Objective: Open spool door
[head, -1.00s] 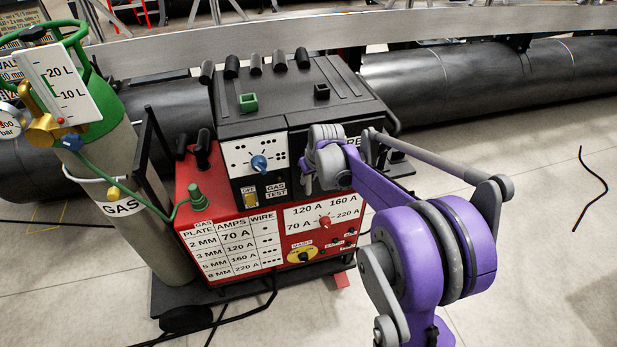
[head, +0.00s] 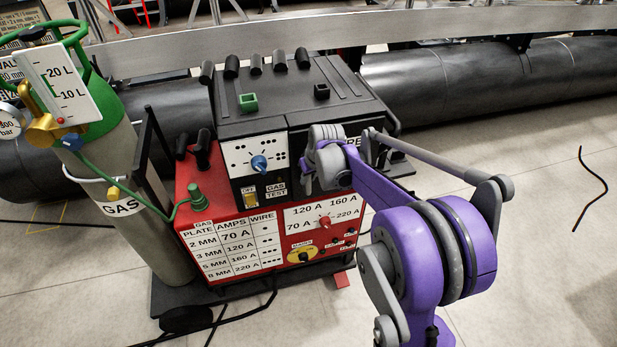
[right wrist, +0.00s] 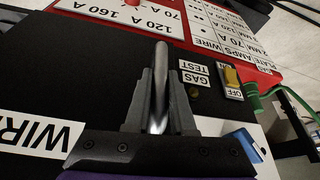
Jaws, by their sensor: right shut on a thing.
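The spool door (right wrist: 100,62) is the black front panel marked WIRE on the welding machine. It looks shut, though in the head view my right arm covers most of it. Its silver bar handle (right wrist: 159,62) stands between the fingers of my right gripper (right wrist: 160,85), which is shut on it. In the head view my right wrist (head: 327,163) is against the machine's front and hides the fingertips. The WIRE label (right wrist: 38,133) shows partly in the right wrist view. My left gripper is in neither view.
The control panel (head: 255,155) with a blue knob is left of the door. A red base unit (head: 230,240) sits below. A gas cylinder (head: 155,200) with a green hose stands at left. Floor at right is clear except a thin cable.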

